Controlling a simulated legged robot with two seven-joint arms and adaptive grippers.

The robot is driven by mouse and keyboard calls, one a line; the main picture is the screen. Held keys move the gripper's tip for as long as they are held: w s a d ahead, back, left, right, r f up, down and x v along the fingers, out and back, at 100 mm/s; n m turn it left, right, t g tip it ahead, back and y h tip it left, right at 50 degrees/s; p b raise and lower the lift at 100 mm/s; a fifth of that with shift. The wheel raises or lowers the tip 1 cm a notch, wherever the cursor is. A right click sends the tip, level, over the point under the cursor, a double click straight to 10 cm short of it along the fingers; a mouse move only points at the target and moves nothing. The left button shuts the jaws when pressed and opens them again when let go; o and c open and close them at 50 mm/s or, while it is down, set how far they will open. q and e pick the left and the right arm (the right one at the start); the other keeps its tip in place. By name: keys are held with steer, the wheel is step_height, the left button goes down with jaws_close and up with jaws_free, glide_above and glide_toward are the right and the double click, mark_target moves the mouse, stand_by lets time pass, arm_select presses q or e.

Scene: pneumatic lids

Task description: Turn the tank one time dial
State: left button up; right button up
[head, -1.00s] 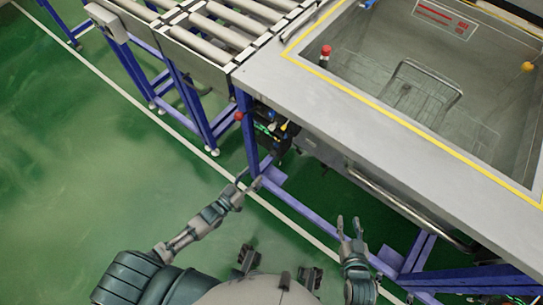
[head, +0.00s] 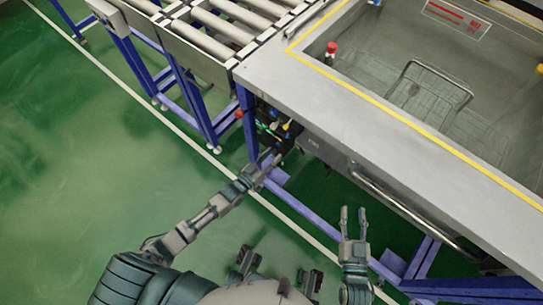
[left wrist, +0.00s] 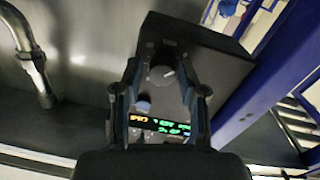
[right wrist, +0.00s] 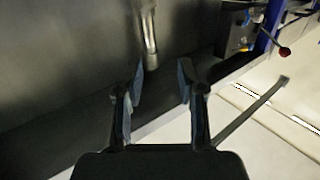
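A dark control box (head: 272,128) hangs below the tank's front edge, beside a blue post. In the left wrist view the box (left wrist: 222,70) shows a round dial (left wrist: 163,74) with a white pointer mark, and a lit display (left wrist: 160,126) with orange and green characters. My left gripper (head: 272,157) is at the box in the head view. In the left wrist view its two fingers (left wrist: 166,85) are apart, one on each side of the dial; I cannot tell whether they touch it. My right gripper (head: 353,214) is open and empty, below the tank's front rail.
The steel tank (head: 370,115) with a yellow-edged rim fills the upper right. A metal rail (head: 390,200) runs along its front. A roller conveyor (head: 215,35) stands at upper left. Blue frame legs (head: 248,120) stand close to the box. Green floor (head: 90,190) is clear at left.

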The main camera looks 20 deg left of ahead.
arm_select(q)
steer(key=c, duration=0.4)
steer(key=shift+a+f, duration=0.1)
steer(key=shift+a, duration=0.15)
jaws_close()
